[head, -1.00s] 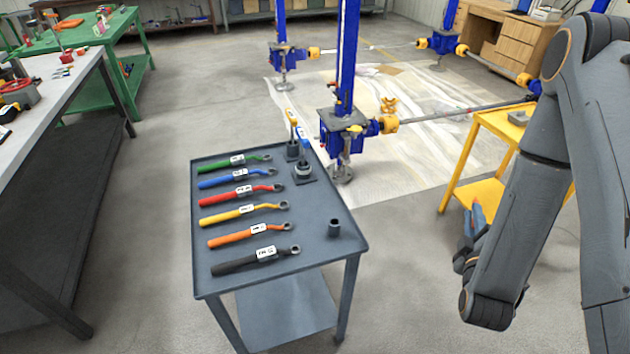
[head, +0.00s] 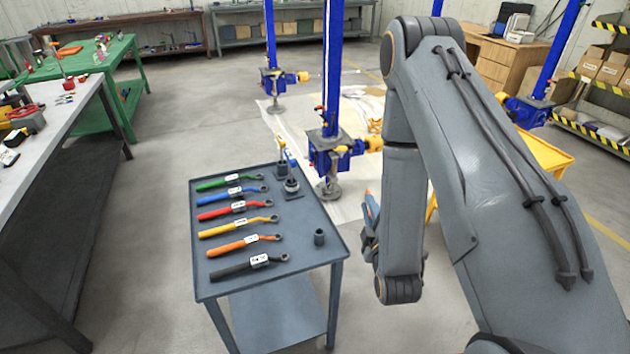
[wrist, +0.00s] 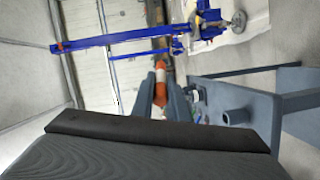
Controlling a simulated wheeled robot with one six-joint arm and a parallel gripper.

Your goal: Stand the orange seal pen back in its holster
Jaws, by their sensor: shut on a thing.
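My gripper (wrist: 164,96) is shut on the orange seal pen (wrist: 160,87), which shows an orange body and a pale band between the two fingers in the wrist view. In the head view my gripper (head: 369,230) is just right of the grey table, mostly hidden by my arm, with the pen's orange tip (head: 367,191) pointing up. A small dark round cup (head: 319,237), which looks like the holster, stands empty near the table's right edge. It also shows in the wrist view (wrist: 238,117), right of the pen and apart from it.
Several coloured wrenches (head: 240,218) lie in a row on the grey table (head: 289,259). A dark holder with a yellow-and-white item (head: 282,152) and a round dark fitting (head: 292,188) stand at its far end. A blue screw jack (head: 330,150) rises behind.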

